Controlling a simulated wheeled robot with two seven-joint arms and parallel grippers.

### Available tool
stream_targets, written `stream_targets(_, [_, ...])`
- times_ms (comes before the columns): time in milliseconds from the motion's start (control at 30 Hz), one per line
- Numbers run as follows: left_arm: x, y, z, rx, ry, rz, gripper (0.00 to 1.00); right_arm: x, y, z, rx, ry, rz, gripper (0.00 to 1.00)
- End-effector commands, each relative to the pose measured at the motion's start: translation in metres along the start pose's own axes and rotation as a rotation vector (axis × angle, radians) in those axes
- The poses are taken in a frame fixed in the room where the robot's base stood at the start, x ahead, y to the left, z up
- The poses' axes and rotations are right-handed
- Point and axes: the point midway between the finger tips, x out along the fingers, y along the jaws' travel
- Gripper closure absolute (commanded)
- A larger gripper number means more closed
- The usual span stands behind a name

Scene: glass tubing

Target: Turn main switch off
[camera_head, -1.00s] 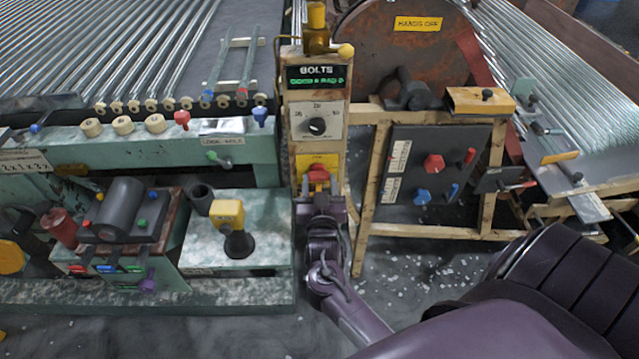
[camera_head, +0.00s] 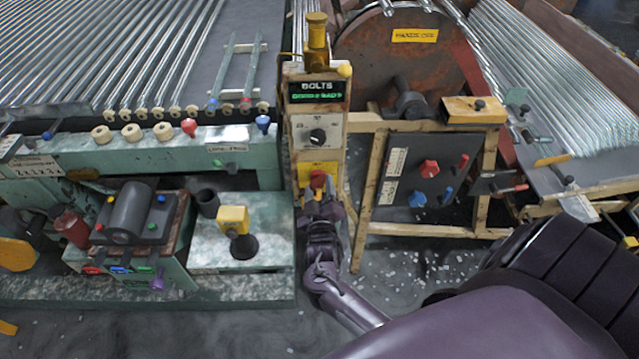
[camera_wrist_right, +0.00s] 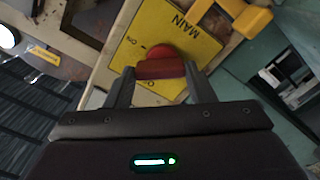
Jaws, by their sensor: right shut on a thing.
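The main switch is a red knob (camera_head: 317,179) on a yellow plate (camera_head: 318,168) low on the wooden control post. In the right wrist view the knob (camera_wrist_right: 161,65) sits on the yellow plate (camera_wrist_right: 198,40), which reads "MAIN" and "ON". My right gripper (camera_head: 319,193) reaches up to the knob from below in the head view. In the wrist view its two fingers (camera_wrist_right: 160,72) are shut on the knob, one on each side. The fingers hide part of the knob's edges. My left gripper is not in view.
Above the switch are a dial (camera_head: 318,136) and a "BOLTS" display (camera_head: 316,90). A dark panel (camera_head: 420,175) with red and blue knobs stands to the right. A green bench with a yellow-topped lever (camera_head: 233,220) is to the left.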

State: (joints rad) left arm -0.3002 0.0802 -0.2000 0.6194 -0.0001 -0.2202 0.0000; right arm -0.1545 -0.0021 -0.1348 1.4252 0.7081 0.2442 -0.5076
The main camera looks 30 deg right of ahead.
Motion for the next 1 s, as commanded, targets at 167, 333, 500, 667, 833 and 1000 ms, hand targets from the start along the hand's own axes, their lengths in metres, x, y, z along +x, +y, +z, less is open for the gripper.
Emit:
stream_targets(167, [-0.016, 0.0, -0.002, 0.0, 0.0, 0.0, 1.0, 0.0, 0.002, -0.003, -0.171, 0.0, -0.001, 0.74])
stream_targets(333, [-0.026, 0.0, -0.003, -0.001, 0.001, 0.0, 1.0, 0.0, 0.001, -0.003, -0.333, 0.0, -0.002, 0.74])
stream_targets(500, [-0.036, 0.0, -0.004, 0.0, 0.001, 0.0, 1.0, 0.0, 0.0, -0.003, -0.493, 0.0, -0.002, 0.74])
stream_targets(667, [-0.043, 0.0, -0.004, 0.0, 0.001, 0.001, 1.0, 0.0, -0.001, -0.003, -0.628, 0.0, -0.002, 0.74])
stream_targets(833, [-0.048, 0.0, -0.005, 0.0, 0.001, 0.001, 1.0, 0.0, -0.001, -0.003, -0.747, 0.001, -0.001, 0.74])
stream_targets(1000, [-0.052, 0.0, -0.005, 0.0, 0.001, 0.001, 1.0, -0.001, -0.002, -0.002, -0.832, 0.001, -0.002, 0.74])
